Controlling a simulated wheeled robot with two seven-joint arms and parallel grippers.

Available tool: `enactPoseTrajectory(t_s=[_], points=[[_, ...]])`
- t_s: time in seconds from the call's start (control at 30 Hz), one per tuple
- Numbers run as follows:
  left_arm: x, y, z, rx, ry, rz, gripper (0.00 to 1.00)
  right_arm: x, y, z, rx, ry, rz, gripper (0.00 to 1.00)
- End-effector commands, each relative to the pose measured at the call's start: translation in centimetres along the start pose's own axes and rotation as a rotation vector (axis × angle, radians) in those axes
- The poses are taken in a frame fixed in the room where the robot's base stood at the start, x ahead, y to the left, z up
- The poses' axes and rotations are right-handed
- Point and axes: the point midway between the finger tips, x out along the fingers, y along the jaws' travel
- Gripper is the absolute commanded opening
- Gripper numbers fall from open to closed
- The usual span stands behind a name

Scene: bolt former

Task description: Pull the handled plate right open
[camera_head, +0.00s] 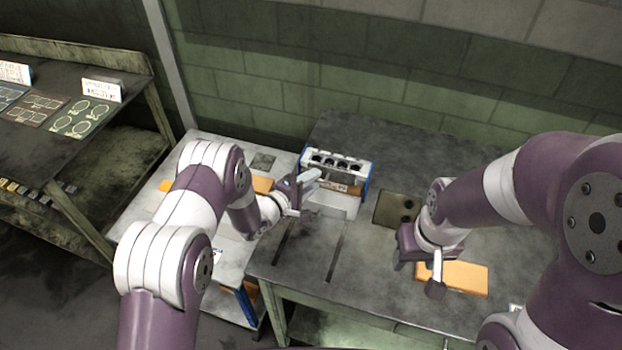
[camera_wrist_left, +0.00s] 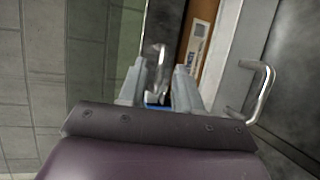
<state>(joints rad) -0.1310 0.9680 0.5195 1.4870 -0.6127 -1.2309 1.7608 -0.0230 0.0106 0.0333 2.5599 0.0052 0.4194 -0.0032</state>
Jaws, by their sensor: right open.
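The bolt former (camera_head: 352,165) is a white and blue unit on the dark table, with a row of dark round holes on top. A pale plate or panel (camera_head: 338,203) is at its front. My left gripper (camera_head: 308,190) is at its left front side. In the left wrist view, my left gripper's fingers (camera_wrist_left: 158,88) stand apart with a metal handle (camera_wrist_left: 161,65) between them. Gaps seem to show beside the handle; contact is unclear. A second bent metal handle (camera_wrist_left: 264,90) is on a grey panel to the right.
The orange block (camera_head: 460,278) lies on the dark table (camera_head: 390,135). A dark plate with round holes (camera_head: 392,208) lies right of the bolt former. A lighter table (camera_head: 150,215) with orange items adjoins on the left. A green block wall (camera_head: 270,85) stands behind.

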Motion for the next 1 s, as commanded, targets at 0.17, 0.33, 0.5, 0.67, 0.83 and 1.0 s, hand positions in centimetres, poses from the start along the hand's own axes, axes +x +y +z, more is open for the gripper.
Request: enactPoseTrajectory(t_s=[0.17,0.33,0.5,0.67,0.83,1.0], points=[[0.39,-0.04,-0.01,-0.001,0.001,0.000,0.34,-0.04,0.00,0.00,0.000,0.000,0.000,0.54],[0.36,-0.03,-0.02,0.000,0.001,0.000,0.17,-0.03,0.00,0.00,0.000,0.000,0.000,0.54],[0.34,-0.03,-0.02,0.000,0.001,-0.001,0.00,-0.03,0.00,0.00,0.000,0.000,0.000,0.54],[0.34,-0.03,-0.01,0.000,0.000,-0.001,0.00,-0.03,0.00,0.00,0.000,0.000,0.000,0.54],[0.33,-0.03,0.00,0.000,0.000,-0.001,0.00,-0.03,0.00,0.00,0.000,0.000,0.000,0.54],[0.33,-0.03,0.01,0.000,0.000,-0.001,0.00,-0.03,0.00,0.00,0.000,0.000,0.000,0.54]])
